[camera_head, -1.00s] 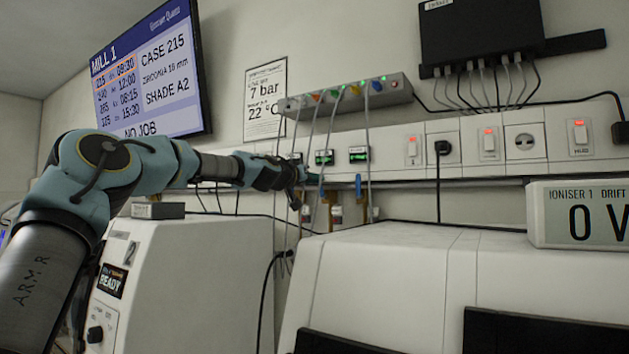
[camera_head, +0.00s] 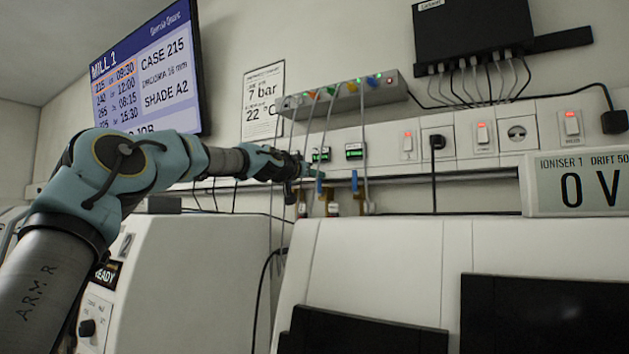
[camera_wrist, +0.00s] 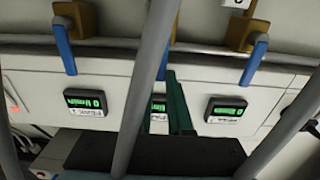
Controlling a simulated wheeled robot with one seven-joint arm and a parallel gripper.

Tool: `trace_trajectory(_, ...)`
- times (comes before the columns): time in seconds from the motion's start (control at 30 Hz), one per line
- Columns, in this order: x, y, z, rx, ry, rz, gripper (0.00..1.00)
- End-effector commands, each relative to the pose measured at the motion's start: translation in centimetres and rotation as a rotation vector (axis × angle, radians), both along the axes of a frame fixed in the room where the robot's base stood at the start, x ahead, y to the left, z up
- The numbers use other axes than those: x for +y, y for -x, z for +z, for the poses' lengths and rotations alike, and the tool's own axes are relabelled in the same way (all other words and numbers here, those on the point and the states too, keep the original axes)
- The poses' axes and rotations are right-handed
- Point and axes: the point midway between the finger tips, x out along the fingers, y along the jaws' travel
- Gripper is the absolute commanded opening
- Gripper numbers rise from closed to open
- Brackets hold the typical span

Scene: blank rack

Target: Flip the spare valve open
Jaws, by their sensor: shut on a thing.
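Several small valves with brass bodies and blue lever handles sit in a row under the wall trunking. The right-hand handle (camera_head: 354,182) and the middle handle (camera_head: 319,183) hang below it. In the wrist view, one outer handle (camera_wrist: 64,46) is at left and another (camera_wrist: 253,61) at right. My gripper (camera_head: 310,171) is at the middle valve; its green fingers also show in the wrist view (camera_wrist: 178,88). They are shut on the middle handle, mostly hidden behind a grey hose. Valve labels are too small to read.
Grey hoses (camera_wrist: 148,80) run down across the valves, close to my fingers. Small green displays (camera_head: 355,151) sit above them. A manifold box (camera_head: 340,98) is on the wall above. White machines (camera_head: 380,270) stand below, with an ioniser display (camera_head: 577,186) at right.

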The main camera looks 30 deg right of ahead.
Motion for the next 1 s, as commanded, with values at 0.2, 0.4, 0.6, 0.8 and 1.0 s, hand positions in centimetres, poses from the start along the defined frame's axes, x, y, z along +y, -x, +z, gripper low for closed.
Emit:
trace_trajectory(0.2, 0.0, 0.0, 0.0, 0.000, -0.002, -0.001, 0.25)
trace_trajectory(0.4, 0.0, 0.0, 0.0, 0.000, -0.001, -0.001, 0.47)
trace_trajectory(0.6, 0.0, 0.0, 0.0, 0.001, 0.000, -0.001, 0.47)
trace_trajectory(0.8, 0.9, 0.4, -0.2, 0.000, 0.000, 0.001, 0.47)
trace_trajectory(1.0, 3.8, 1.9, -0.6, -0.003, -0.001, 0.003, 0.47)
